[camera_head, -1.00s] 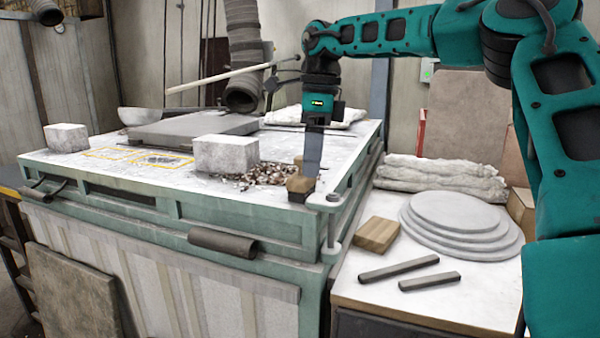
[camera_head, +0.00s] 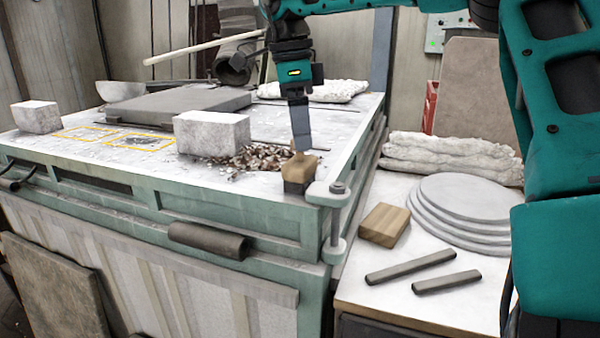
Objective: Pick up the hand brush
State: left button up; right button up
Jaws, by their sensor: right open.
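The hand brush (camera_head: 299,169) has a light wooden body with dark bristles below. It stands on the near right corner of the light-topped work table (camera_head: 240,186), beside a pile of brown and white scraps (camera_head: 256,158). My right gripper (camera_head: 301,146) points down right above the brush, its fingertips at the top of the wooden body. I see its fingers nearly edge-on, so the gap between them is hidden; it is open. I cannot tell whether it touches the brush. My left gripper is not in view.
A pale block (camera_head: 212,134) stands left of the scraps, with a grey slab (camera_head: 180,103) behind. A clamp post (camera_head: 336,220) rises at the table corner. The right side table holds a wooden block (camera_head: 384,225), stacked grey discs (camera_head: 464,200) and two dark bars (camera_head: 411,266).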

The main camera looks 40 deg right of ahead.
aim_at(301, 160)
notch_tip(301, 160, down, 7)
jog(key=shift+s+r, duration=0.1)
dwell(0.3)
jog(key=c, duration=0.9)
